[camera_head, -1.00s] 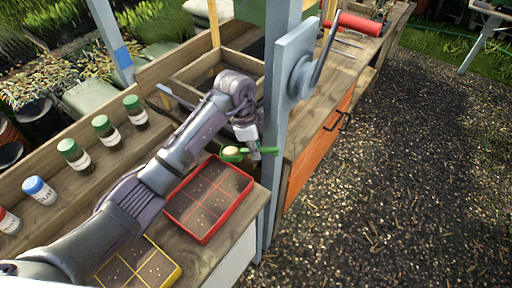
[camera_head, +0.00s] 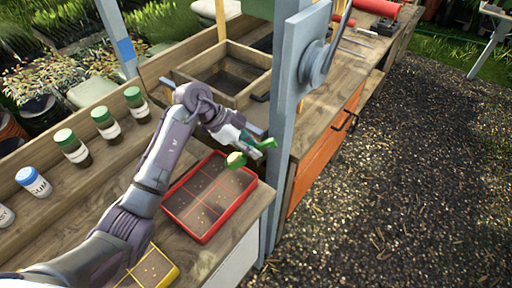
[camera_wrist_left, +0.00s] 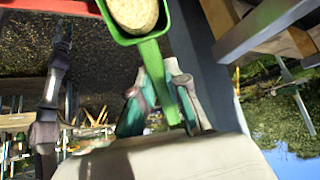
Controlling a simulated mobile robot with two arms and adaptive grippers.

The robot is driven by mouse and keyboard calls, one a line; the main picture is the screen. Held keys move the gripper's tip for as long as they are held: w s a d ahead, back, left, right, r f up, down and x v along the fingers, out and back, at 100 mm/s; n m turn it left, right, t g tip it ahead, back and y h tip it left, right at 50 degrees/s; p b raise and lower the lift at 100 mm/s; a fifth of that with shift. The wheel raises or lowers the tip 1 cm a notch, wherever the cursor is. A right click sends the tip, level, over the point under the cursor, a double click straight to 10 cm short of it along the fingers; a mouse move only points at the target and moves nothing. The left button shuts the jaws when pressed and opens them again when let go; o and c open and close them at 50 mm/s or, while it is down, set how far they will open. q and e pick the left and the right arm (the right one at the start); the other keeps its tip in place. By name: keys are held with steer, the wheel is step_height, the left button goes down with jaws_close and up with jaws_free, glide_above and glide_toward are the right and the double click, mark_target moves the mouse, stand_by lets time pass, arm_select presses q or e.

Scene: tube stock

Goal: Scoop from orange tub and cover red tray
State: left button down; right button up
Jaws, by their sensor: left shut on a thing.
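My left gripper (camera_head: 248,143) is shut on the handle of a green scoop (camera_head: 266,143). The scoop's bowl holds a rounded pale yellow heap (camera_head: 236,160). The bowl is over the far right part of the red tray (camera_head: 230,213). The red tray has red dividers, and its brown cells show scattered pale specks. In the left wrist view the scoop (camera_wrist_left: 160,62) runs up from between the fingers, and its heap (camera_wrist_left: 134,12) is still in the bowl. A red edge shows at that view's top left. I cannot pick out an orange tub. My right gripper is not in view.
A blue-grey post (camera_head: 282,150) stands close right of the scoop. A yellow tray (camera_head: 170,277) lies at the bench front, partly behind my arm. Several capped bottles stand along the left. A wooden box (camera_head: 262,84) is behind, an orange drawer front (camera_head: 318,150) to the right.

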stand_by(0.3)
arm_select(q)
steer(key=shift+f+h, duration=0.2)
steer(key=shift+h, duration=0.7)
steer(key=shift+r+h, duration=0.1)
steer(key=shift+h, duration=0.2)
steer(key=shift+a+r+p, duration=0.4)
steer(key=shift+r+p, duration=0.35)
steer(key=shift+p, duration=0.05)
steer(key=shift+s+a+p, duration=0.2)
steer(key=shift+a+p, duration=0.1)
steer(key=shift+p, duration=0.1)
steer(key=s+a+p, duration=0.8)
steer(key=s+p, duration=0.3)
steer(key=s, duration=0.2)
steer(key=shift+s+a, duration=0.25)
steer(key=shift+a, duration=0.15)
stand_by(0.6)
